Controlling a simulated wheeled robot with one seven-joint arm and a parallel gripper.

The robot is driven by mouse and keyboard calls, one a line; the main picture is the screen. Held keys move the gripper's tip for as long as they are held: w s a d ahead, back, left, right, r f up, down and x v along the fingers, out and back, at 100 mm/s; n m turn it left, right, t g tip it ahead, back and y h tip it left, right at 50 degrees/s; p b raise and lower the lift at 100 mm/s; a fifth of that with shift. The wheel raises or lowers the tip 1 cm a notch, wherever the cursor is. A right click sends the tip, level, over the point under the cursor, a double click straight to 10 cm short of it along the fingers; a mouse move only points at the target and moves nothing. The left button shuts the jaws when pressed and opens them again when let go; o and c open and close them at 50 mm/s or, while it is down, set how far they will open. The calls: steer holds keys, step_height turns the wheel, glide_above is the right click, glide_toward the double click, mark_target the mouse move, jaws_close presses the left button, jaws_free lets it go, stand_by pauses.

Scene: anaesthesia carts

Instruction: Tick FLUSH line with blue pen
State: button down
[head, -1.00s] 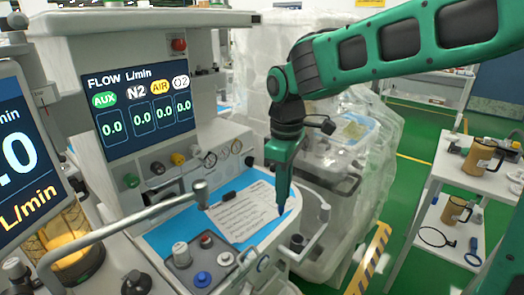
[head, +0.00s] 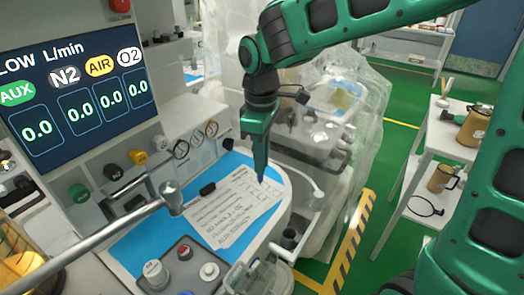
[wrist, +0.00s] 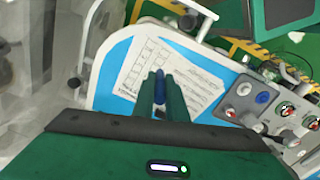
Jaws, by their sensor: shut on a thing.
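My gripper (head: 259,170) is shut on a blue pen (wrist: 160,87), which points down between the fingers. In the head view only its dark blue tip shows, at or just above the printed sheet (head: 228,214). I cannot tell whether the tip touches the paper. The white sheet has lines of text and a column of small boxes; it also shows in the wrist view (wrist: 190,73), partly behind the fingers. The pen tip is by the box side of the sheet. The print is too small to make out the FLUSH line or any tick.
The sheet lies on a blue mat (head: 128,252) on the cart top. A black clip (head: 207,189), a metal rail (head: 110,232) and a knob panel (head: 180,268) are close by.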

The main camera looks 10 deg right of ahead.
mark_target(261, 180)
steer(key=shift+f, duration=1.85)
steer(key=shift+f, duration=0.55)
steer(key=shift+w+d, duration=0.25)
steer(key=shift+d, duration=0.1)
stand_by(1.6)
step_height(261, 180, up, 7)
stand_by(1.0)
steer(key=shift+f, duration=0.1)
stand_by(0.4)
steer(key=shift+s+a+f, duration=0.15)
steer(key=shift+s+f, duration=0.05)
steer(key=shift+f, duration=1.25)
steer(key=shift+s+a+f, duration=0.1)
steer(key=shift+s+f, duration=0.05)
steer(key=shift+f, duration=1.25)
